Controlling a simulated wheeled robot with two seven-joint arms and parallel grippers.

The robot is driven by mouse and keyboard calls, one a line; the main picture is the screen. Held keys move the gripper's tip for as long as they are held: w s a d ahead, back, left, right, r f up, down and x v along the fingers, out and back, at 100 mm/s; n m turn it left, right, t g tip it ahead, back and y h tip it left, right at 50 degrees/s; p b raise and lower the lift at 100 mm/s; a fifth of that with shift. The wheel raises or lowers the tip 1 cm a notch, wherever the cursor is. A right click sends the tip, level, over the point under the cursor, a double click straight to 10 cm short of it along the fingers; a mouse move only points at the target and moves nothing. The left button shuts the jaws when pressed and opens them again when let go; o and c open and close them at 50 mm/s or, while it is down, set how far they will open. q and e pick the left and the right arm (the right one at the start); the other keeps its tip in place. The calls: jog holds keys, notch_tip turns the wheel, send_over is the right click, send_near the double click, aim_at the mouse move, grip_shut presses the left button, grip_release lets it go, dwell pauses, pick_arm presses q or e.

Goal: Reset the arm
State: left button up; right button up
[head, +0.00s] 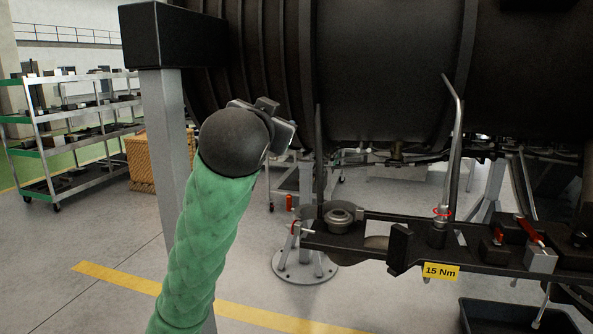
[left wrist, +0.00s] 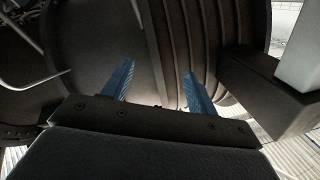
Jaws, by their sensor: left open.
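My left arm, in a green sleeve, rises in the middle of the head view and ends in a dark round wrist. The left gripper's fingers are hidden behind this wrist in the head view. In the left wrist view my left gripper (left wrist: 158,69) shows two blue fingers spread apart with nothing between them. They stand in front of the dark ribbed engine casing (left wrist: 95,45). The casing also fills the top of the head view (head: 390,70). I cannot tell how far the fingertips are from it. My right gripper is in neither view.
A grey post (head: 168,130) with a black block on top stands close left of my wrist. A dark rail with a yellow "15 Nm" label (head: 440,271) runs at the right, bearing fittings and an upright bent pipe (head: 455,130). A shelf cart (head: 75,125) stands far left.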

pick_arm(q)
jog(key=s+a+f+n+g, duration=0.1)
jog(key=s+a+f+g, duration=0.2)
jog(key=f, duration=1.2)
jog(key=s+a+f+n+g, duration=0.1)
jog(key=s+a+f+g, duration=0.15)
jog(key=f, duration=1.25)
jog(key=s+a+f+n+g, duration=0.1)
jog(key=s+a+f+g, duration=0.25)
jog(key=f, duration=1.15)
jog(key=s+a+f+n+g+y, duration=0.1)
jog(key=s+f+g, duration=0.5)
jog(key=s+f, duration=2)
jog(key=s, duration=0.3)
jog(key=shift+f+g, duration=0.35)
jog(key=shift+g, duration=0.05)
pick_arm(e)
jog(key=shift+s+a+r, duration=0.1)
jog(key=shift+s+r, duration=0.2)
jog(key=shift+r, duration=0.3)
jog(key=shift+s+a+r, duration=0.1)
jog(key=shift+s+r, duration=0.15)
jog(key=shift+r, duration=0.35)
